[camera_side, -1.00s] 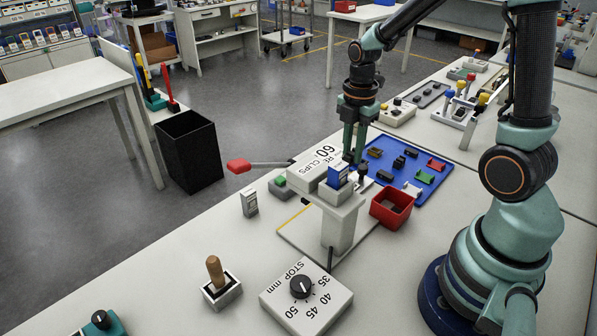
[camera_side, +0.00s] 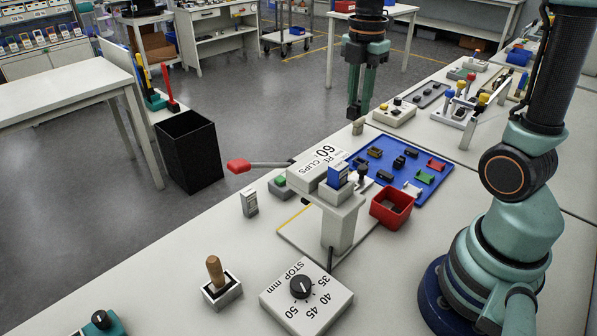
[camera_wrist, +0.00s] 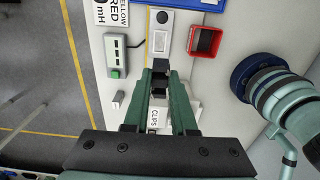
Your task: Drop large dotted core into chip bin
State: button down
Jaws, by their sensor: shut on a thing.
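My gripper (camera_side: 353,108) is raised above the bench's far edge, behind the blue tray (camera_side: 437,182), in the side view. In the wrist view its fingers (camera_wrist: 160,76) are close together, shut on a small dark thing (camera_wrist: 160,65), mostly hidden between the tips. I cannot make out dots on it. A small tan piece (camera_side: 358,127) shows just below the tips in the side view; I cannot tell whether it touches them. A red open bin (camera_side: 392,206) stands at the tray's near edge, and it shows upper right in the wrist view (camera_wrist: 205,40).
Several small dark, red, green and white parts lie on the blue tray. A grey press with a red-knobbed lever (camera_side: 239,166) stands left of the red bin. A tall black bin (camera_side: 188,152) stands beyond the bench's left edge. A dial box (camera_side: 305,300) is in front.

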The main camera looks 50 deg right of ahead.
jog(key=shift+s, duration=0.1)
jog(key=s+d+f, duration=0.3)
jog(key=s+f, duration=0.3)
jog(key=s, duration=0.5)
notch_tip(320, 180, down, 6)
jog(key=shift+s+d, duration=0.15)
jog(key=c, duration=0.7)
grip_release()
jog(key=shift+o, duration=0.2)
jog(key=shift+r, duration=0.1)
notch_tip(320, 180, up, 12)
